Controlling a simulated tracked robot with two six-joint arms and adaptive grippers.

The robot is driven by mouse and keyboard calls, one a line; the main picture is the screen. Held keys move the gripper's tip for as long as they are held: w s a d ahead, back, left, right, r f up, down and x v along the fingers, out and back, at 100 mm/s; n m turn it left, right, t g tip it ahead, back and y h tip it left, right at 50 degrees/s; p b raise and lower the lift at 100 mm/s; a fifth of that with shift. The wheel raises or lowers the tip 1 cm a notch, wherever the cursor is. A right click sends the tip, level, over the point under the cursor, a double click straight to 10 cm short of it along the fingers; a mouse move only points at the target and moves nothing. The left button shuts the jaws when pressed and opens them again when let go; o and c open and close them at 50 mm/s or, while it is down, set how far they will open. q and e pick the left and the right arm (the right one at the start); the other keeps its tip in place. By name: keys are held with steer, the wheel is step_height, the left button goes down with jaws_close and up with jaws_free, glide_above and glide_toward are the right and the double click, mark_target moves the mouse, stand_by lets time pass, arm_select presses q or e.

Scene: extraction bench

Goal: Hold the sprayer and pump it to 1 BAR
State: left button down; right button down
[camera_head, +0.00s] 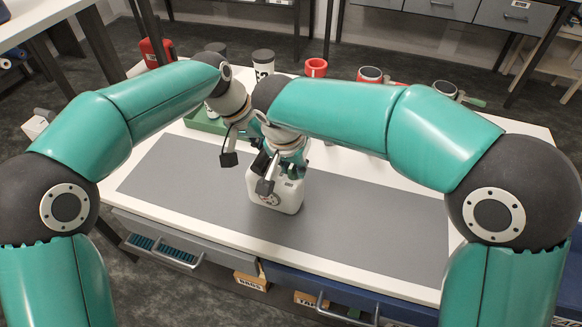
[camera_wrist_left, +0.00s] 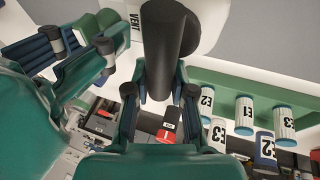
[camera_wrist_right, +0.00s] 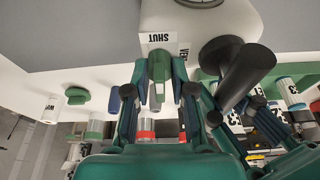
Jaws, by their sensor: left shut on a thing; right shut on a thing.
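The sprayer, a white tank (camera_head: 285,197), stands on the grey mat, with a round dial (camera_head: 268,199) on its front. It also shows in the right wrist view (camera_wrist_right: 185,25), labelled SHUT and VENT. In the left wrist view, my left gripper (camera_wrist_left: 160,90) is shut on the sprayer's black handle (camera_wrist_left: 165,40). In the right wrist view, my right gripper (camera_wrist_right: 160,88) is shut on a grey-green lever (camera_wrist_right: 159,66) beside the SHUT label. In the head view my right gripper (camera_head: 287,165) is over the tank, and my arms hide the sprayer's top. The dial's reading is too small to tell.
A grey mat (camera_head: 370,215) covers the bench front, clear on both sides of the sprayer. Behind stand a green tray (camera_head: 203,123), a red cup (camera_head: 316,67) and other containers. An open drawer (camera_head: 160,250) juts out at the front left. My forearms are close together.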

arm_select(q)
steer(key=shift+a+r, duration=0.1)
stand_by(2.0)
steer(key=shift+r, duration=0.1)
steer(key=shift+r, duration=2.55)
steer(key=shift+f, duration=2.65)
steer(key=shift+w, duration=0.1)
steer(key=c, duration=0.9)
jaws_free()
